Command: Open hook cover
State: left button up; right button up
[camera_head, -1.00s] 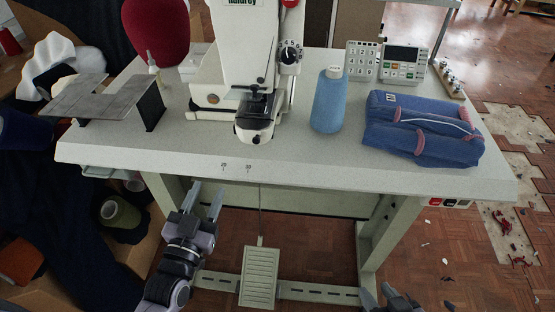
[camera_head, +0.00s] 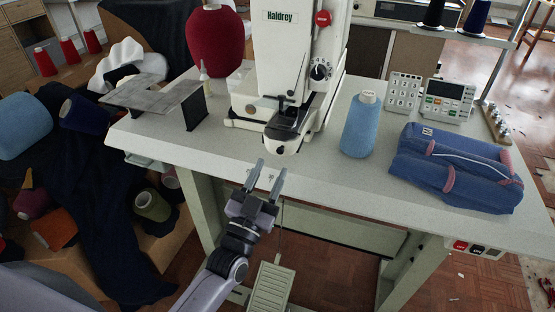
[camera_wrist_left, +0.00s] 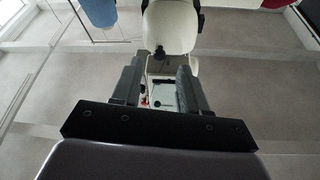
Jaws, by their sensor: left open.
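The white sewing machine (camera_head: 285,50), marked Haldrey, stands on the table. Its lower front nose, with a rounded hook cover (camera_head: 283,146), sticks out toward the table's front edge. It looks closed, though the detail is small. My left gripper (camera_head: 265,175) is open and empty at the table's front edge, just in front of and below the nose, and apart from it. In the left wrist view the two fingers (camera_wrist_left: 158,88) stand apart, with the pale machine nose (camera_wrist_left: 172,25) ahead beyond the tips. My right gripper is not in view.
The table (camera_head: 330,180) holds a blue thread cone (camera_head: 359,127) and folded blue fabric (camera_head: 455,170) on the right, a control panel (camera_head: 447,98) behind, and a grey metal plate (camera_head: 140,93) on the left. A foot pedal (camera_head: 271,288) lies below.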

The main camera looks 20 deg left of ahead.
aim_at(280, 153)
pick_arm(q)
jog(key=shift+x, duration=2)
grip_shut()
